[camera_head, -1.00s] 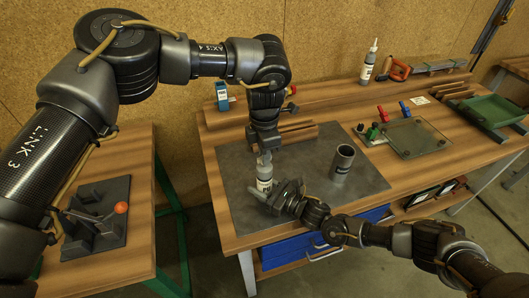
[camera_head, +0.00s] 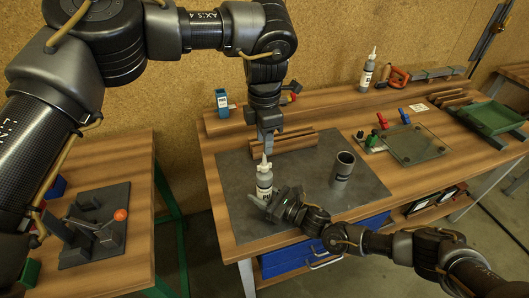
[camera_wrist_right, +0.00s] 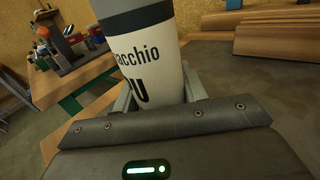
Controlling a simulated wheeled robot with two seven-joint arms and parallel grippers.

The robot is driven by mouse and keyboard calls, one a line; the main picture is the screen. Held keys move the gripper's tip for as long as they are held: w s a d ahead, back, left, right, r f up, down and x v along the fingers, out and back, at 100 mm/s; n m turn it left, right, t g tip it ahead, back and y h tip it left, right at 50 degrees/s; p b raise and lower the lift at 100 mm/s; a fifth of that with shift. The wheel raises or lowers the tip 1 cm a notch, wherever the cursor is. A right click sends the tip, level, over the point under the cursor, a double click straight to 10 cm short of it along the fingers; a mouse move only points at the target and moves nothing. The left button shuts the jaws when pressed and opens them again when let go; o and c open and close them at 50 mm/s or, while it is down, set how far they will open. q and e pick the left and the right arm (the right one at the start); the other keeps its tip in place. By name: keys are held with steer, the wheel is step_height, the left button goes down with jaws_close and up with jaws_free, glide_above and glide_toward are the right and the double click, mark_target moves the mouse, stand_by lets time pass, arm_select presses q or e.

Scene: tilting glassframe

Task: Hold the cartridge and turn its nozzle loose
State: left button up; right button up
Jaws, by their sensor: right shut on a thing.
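The cartridge (camera_head: 264,184) is a white bottle-like tube with a dark band and printed label, standing nearly upright over the grey mat. Its pale pointed nozzle (camera_head: 264,163) sits on top. My right gripper (camera_head: 262,199) is shut around the cartridge's lower body. In the right wrist view the cartridge (camera_wrist_right: 150,60) fills the space between the fingers, its label partly readable. My left gripper (camera_head: 267,146) points down just above the nozzle, its tips close to the nozzle tip. Whether they touch it, and how far the jaws are apart, is too small to tell.
A dark hollow cylinder (camera_head: 343,169) stands on the grey mat (camera_head: 232,165) to the right. Wooden strips (camera_head: 295,140) lie behind. A second bottle (camera_head: 369,70) stands at the back. A glass panel (camera_head: 415,144) lies to the right.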

arm_select(q)
steer(key=shift+r, duration=2)
arm_select(e)
steer(key=o, duration=1.3)
steer(key=v, duration=1.2)
steer(key=shift+f, duration=0.1)
steer(key=shift+d, duration=0.1)
arm_select(q)
steer(key=shift+d, duration=0.1)
